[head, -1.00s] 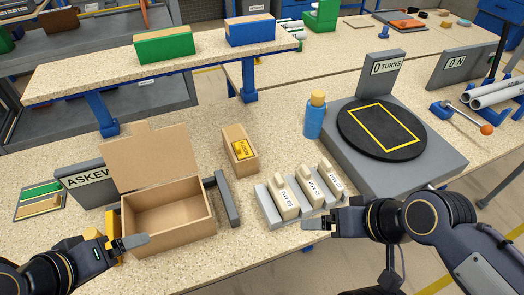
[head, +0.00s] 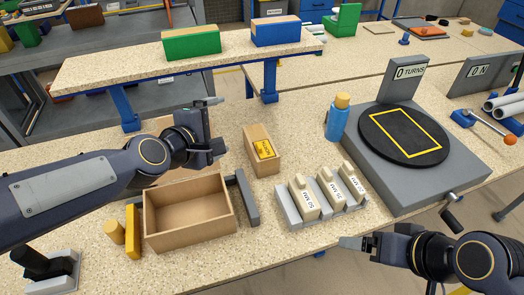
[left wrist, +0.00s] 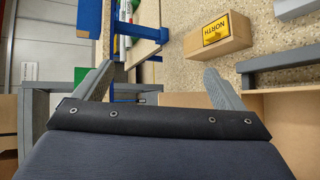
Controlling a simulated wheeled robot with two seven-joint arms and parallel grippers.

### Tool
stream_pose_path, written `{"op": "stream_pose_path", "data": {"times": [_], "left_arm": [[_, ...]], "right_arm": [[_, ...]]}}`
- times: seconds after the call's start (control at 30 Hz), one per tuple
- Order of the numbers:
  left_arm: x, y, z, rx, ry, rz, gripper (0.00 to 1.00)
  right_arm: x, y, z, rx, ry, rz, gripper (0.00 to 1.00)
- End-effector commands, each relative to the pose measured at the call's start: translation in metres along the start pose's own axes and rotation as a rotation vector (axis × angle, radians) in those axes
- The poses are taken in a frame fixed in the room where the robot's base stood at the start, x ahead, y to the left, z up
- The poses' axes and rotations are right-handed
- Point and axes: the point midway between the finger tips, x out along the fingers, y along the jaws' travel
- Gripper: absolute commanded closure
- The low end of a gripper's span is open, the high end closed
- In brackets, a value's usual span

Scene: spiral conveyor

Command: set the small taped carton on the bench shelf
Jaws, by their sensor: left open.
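The small carton (head: 258,143), tan with a yellow label, stands on the bench, right of the open carton. It also shows in the left wrist view (left wrist: 222,36), its label reading NORTH. The bench shelf (head: 120,72) is a raised speckled board on blue legs. My left gripper (head: 217,126) is open and empty, above the bench and left of the small carton. In the left wrist view its spread fingers (left wrist: 158,84) have nothing between them. My right gripper (head: 352,243) is at the bench's front edge, seen from the side; its opening cannot be made out.
A green box (head: 193,45) and a blue box (head: 275,33) stand on the shelf; its left part is clear. An open carton (head: 190,220), a grey bar (head: 248,198), a grey rack of blocks (head: 292,212), a blue bottle (head: 337,120) and a turntable (head: 402,133) occupy the bench.

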Motion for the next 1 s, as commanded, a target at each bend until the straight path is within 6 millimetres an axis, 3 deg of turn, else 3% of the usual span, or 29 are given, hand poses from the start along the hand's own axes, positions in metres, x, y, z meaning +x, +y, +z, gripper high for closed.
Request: {"op": "stream_pose_path", "data": {"times": [0.03, 0.23, 0.43, 0.53, 0.7, 0.83, 1.0], "left_arm": [[0.021, 0.002, 0.006, -0.109, 0.008, 0.024, 0.09], [0.095, 0.005, 0.024, -0.645, 0.1, 0.17, 0.09], [0.15, -0.037, 0.037, -1.141, 0.251, 0.331, 0.09], [0.165, -0.068, 0.042, -1.328, 0.339, 0.425, 0.09], [0.172, -0.109, 0.046, -1.511, 0.448, 0.565, 0.09], [0.172, -0.122, 0.046, -1.563, 0.483, 0.622, 0.09], [0.183, -0.121, 0.036, -1.572, 0.49, 0.634, 0.09]], "right_arm": [[0.002, 0.001, 0.001, 0.0, 0.0, 0.0, 0.13], [0.005, 0.003, 0.003, 0.0, 0.0, 0.0, 0.13], [0.009, 0.004, 0.004, 0.0, 0.0, 0.0, 0.13], [0.01, 0.005, 0.005, 0.0, 0.0, 0.0, 0.13], [0.011, 0.005, 0.006, 0.0, 0.0, 0.0, 0.13], [0.011, 0.005, 0.006, 0.0, 0.0, 0.0, 0.13], [0.005, 0.003, 0.003, 0.0, 0.0, 0.0, 0.13]]}}
